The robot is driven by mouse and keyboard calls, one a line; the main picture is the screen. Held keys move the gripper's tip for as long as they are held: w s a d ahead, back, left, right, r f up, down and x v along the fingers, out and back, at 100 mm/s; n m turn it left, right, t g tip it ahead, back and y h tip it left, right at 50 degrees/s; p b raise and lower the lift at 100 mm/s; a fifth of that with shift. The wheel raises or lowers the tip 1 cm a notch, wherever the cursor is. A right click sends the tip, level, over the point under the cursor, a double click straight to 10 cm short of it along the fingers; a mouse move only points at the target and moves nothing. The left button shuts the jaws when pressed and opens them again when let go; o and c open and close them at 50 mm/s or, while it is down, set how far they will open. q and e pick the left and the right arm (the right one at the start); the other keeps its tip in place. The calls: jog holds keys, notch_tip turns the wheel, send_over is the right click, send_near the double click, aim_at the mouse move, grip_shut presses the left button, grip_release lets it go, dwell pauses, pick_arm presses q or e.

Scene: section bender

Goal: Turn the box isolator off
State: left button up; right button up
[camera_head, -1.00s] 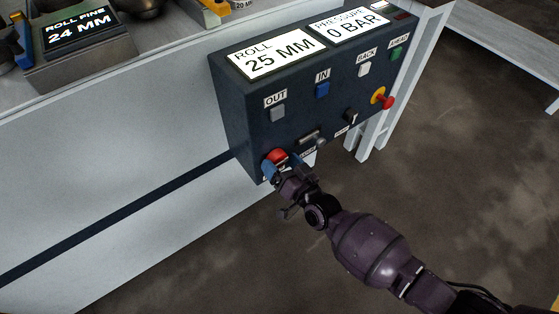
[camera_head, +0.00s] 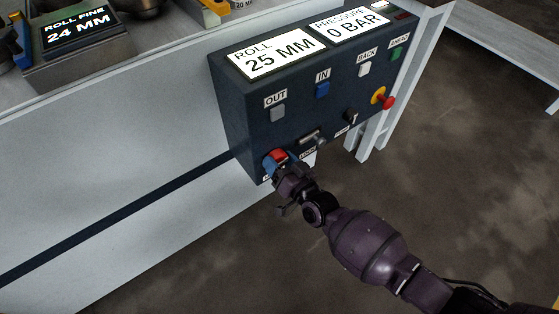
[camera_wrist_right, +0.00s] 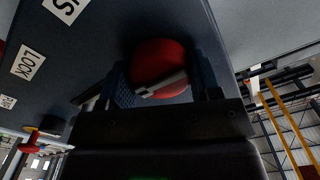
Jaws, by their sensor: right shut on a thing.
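The box isolator is a red rotary knob (camera_head: 276,155) at the lower left of the dark control box (camera_head: 237,110). In the right wrist view the red knob (camera_wrist_right: 158,68) shows between the fingers, with a pale bar across it. My right gripper (camera_head: 276,163) is at the knob, its blue fingers on either side, shut on it. In the right wrist view the right gripper (camera_wrist_right: 165,90) covers part of the knob's near side. The isolator's own label is mostly hidden by the gripper. My left gripper is not in view.
The box also carries an OUT button (camera_head: 278,112), a blue IN button (camera_head: 322,89), a white BACK button (camera_head: 364,69), a green button (camera_head: 396,54) and a red emergency stop (camera_head: 387,101). A lever and a small black switch (camera_head: 351,117) are near the knob. Open floor lies right.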

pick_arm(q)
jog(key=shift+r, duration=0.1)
pick_arm(e)
jog(key=shift+n, duration=0.3)
jog(key=shift+r+n+p, duration=0.1)
jog(key=shift+n+p, duration=0.2)
jog(key=shift+n, duration=0.4)
jog(key=n+p, duration=0.1)
jog(key=n, duration=0.3)
jog(key=shift+n, duration=1.1)
jog(key=n, duration=0.4)
jog(key=shift+n, duration=0.3)
jog(key=n, duration=0.4)
jog(key=shift+f, duration=0.2)
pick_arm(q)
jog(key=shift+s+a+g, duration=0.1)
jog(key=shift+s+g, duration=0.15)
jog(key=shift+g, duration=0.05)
pick_arm(e)
jog(key=shift+n, duration=0.4)
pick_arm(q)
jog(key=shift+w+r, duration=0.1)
pick_arm(e)
jog(key=o, duration=0.9)
